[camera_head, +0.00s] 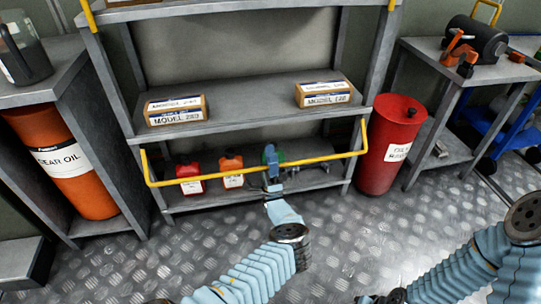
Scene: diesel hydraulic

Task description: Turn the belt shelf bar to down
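A yellow shelf bar (320,159) runs across the front of the lower opening of the grey shelf unit (230,128). Its bent ends rise to the uprights on both sides. It crosses in front of the items on the bottom shelf. My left gripper (271,158) is at the bar near its middle, with its arm reaching up from below. It overlaps the bar, but I cannot tell if its fingers are closed on it. My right arm is at the lower right; its gripper is not clearly visible.
Two boxes (176,110) (325,93) sit on the middle shelf. A red drum (391,146) stands right of the unit, an orange drum (68,165) left. Metal floor in front is open.

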